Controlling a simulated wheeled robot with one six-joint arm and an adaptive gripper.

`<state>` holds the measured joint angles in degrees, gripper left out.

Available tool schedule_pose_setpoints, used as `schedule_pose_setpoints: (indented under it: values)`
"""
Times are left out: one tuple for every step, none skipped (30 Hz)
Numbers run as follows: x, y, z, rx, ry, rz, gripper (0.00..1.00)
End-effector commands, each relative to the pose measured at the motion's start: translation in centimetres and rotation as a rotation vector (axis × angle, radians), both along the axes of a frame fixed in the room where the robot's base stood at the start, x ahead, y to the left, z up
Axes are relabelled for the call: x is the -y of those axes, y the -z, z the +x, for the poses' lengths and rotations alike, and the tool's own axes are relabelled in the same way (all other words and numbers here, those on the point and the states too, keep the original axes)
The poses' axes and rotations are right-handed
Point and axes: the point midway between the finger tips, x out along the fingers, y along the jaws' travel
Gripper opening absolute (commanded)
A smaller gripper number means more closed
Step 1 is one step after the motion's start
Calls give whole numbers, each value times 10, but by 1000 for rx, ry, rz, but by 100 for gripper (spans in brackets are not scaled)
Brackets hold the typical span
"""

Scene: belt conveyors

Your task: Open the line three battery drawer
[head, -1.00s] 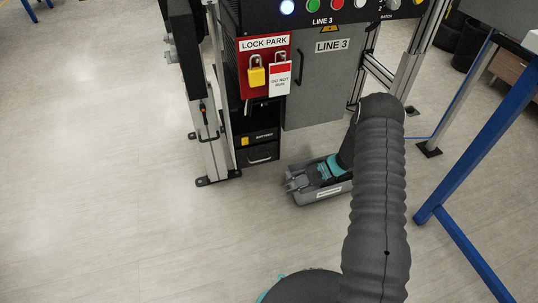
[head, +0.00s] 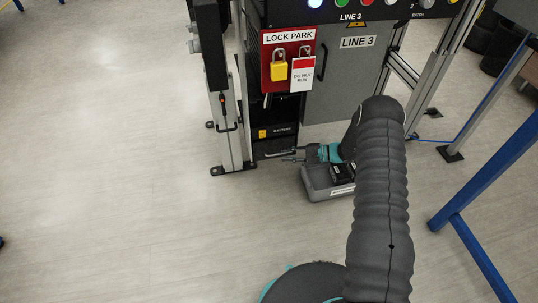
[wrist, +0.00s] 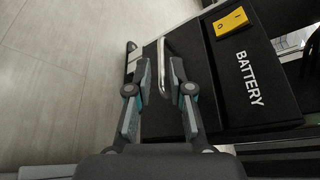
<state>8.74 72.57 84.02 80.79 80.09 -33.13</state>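The black battery drawer (head: 297,130) is low in the LINE 3 cabinet in the head view and looks flush with it. Its front (wrist: 262,55) fills the right of the wrist view, with a BATTERY label and a yellow switch (wrist: 231,23). Its bright bar handle (wrist: 164,52) runs between the fingers of my gripper (wrist: 161,75). The fingers are apart, one on each side of the bar; firm contact does not show. In the head view my gripper (head: 294,156) is at the drawer's lower front, and the handle is mostly hidden.
A metal frame post (head: 232,130) stands just left of the drawer. A red LOCK PARK board (head: 274,77) with a yellow padlock (head: 279,70) hangs above. Blue frame legs (head: 490,170) are at right. The floor at left is clear.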

Motion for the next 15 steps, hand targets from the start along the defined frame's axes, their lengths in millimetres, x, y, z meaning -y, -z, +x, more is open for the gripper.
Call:
schedule_pose_setpoints:
  values:
    - [-10, 2, 0, -1, -4, 1, 21]
    - [-15, 3, 1, -1, -3, 1, 21]
    - [-21, 4, 1, -1, -3, -1, 21]
    - [-26, 6, 1, -1, -4, -1, 21]
    - [-30, 7, 1, -1, -3, -1, 21]
    - [-35, 8, 2, -1, -2, -1, 21]
    - [-38, 9, 2, -1, -2, -1, 21]
    - [-41, 9, 3, -1, -3, -1, 21]
    - [-45, 10, 3, -1, -3, -1, 21]
    - [-47, 11, 3, -1, -3, -1, 21]
    - [-49, 11, 3, 0, -1, 0, 21]
    - [-51, 11, 4, 0, -1, 0, 21]
    - [-52, 12, 4, 0, 0, 0, 21]
    - [-53, 12, 4, 0, 0, 0, 21]
    - [-54, 12, 4, 0, 0, 0, 21]
